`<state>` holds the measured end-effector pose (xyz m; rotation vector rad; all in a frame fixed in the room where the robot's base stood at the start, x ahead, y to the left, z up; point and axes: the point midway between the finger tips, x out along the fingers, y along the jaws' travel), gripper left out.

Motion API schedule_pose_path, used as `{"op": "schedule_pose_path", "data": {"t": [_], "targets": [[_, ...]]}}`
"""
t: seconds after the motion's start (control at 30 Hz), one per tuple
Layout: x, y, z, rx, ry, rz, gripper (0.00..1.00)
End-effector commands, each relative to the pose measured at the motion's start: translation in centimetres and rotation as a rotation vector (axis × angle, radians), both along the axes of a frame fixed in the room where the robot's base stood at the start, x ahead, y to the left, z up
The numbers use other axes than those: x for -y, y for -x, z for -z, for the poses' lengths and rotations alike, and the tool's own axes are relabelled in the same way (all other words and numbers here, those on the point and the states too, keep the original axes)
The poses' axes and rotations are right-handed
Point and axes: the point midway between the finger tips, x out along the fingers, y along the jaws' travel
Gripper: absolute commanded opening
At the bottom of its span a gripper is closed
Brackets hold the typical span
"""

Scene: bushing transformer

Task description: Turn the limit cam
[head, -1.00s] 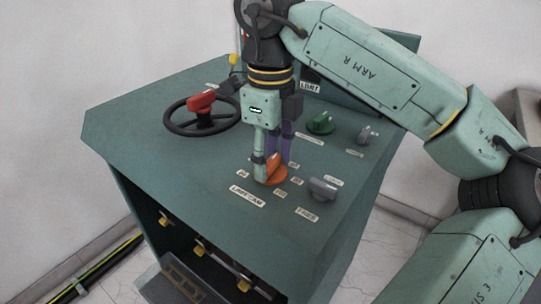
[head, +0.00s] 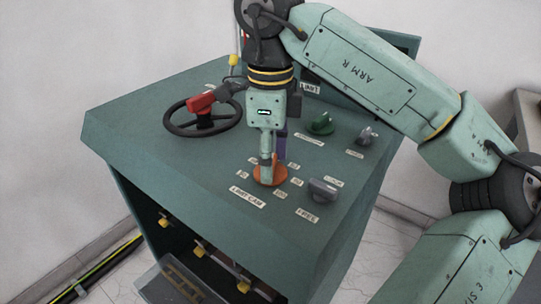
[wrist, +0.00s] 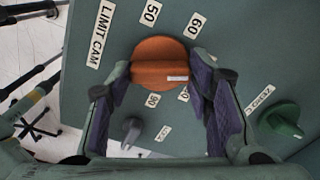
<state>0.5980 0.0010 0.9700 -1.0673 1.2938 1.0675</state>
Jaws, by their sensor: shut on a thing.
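The limit cam is an orange round knob (head: 262,181) with a raised grip bar, on the sloping top of the green cabinet behind the "LIMIT CAM" label (head: 247,197). It also shows in the wrist view (wrist: 158,50), with number labels such as 50 and 60 around it. My gripper (head: 271,172) comes down on it from above. In the wrist view its two purple-padded fingers (wrist: 160,76) sit on either side of the bar, shut on it. The near finger hides part of the knob in the head view.
A grey knob (head: 322,190) stands close to the right of the limit cam. A green knob (head: 321,123) and another grey knob (head: 367,136) are farther back. A black handwheel (head: 181,128) with a red part (head: 201,103) is at the back left.

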Motion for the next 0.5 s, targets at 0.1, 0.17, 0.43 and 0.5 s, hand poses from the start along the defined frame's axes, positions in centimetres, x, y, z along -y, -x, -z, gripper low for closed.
{"op": "schedule_pose_path", "data": {"t": [0.1, 0.17, 0.43, 0.5], "targets": [[-0.02, -0.04, -0.05, 0.002, -0.002, 0.001, 0.48], [-0.02, -0.04, -0.05, 0.001, -0.002, 0.001, 0.52], [-0.01, -0.01, -0.02, 0.001, -0.001, 0.001, 0.67], [0.00, -0.01, -0.02, 0.001, 0.000, 0.001, 0.67]]}}
